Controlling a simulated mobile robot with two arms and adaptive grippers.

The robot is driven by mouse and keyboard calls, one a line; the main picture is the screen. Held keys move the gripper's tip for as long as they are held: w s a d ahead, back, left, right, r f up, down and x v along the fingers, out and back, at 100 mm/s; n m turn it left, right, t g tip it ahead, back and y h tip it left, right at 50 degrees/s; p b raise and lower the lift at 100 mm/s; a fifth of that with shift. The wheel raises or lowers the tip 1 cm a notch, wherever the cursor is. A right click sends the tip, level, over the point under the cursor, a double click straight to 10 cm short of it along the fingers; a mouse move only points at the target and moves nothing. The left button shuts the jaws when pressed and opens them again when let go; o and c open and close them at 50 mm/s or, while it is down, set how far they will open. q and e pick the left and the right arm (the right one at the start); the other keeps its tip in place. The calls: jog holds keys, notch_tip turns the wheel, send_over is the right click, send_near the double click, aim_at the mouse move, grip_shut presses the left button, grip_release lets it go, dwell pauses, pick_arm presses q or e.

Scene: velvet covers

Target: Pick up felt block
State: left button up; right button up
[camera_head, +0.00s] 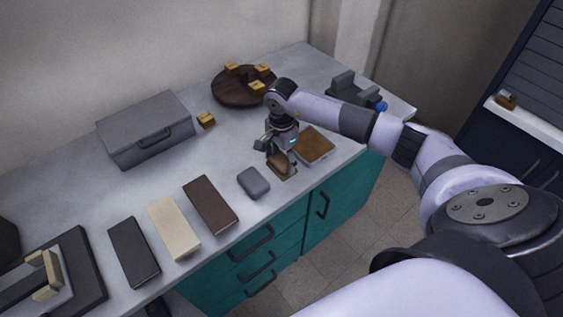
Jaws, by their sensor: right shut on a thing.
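My right gripper (277,152) points down over the front of the grey counter. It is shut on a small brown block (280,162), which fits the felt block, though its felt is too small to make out. The fingers hide part of the block. A tan flat piece (288,175) shows right under it; I cannot tell whether the two touch. A rounded grey block (254,182) lies on the counter to the left of the gripper. My left gripper is not in view.
A square tray with a brown inside (316,145) stands just right of the gripper. A grey case (145,128), a round dark board (238,92) with several tan blocks, and a dark holder (352,90) stand behind. Black, cream and brown slabs (211,204) lie along the front left.

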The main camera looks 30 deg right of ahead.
aim_at(281, 159)
notch_tip(281, 159, up, 20)
jog(key=b, duration=0.3)
jog(key=o, duration=0.6)
jog(key=c, duration=0.5)
jog(key=shift+o, duration=0.2)
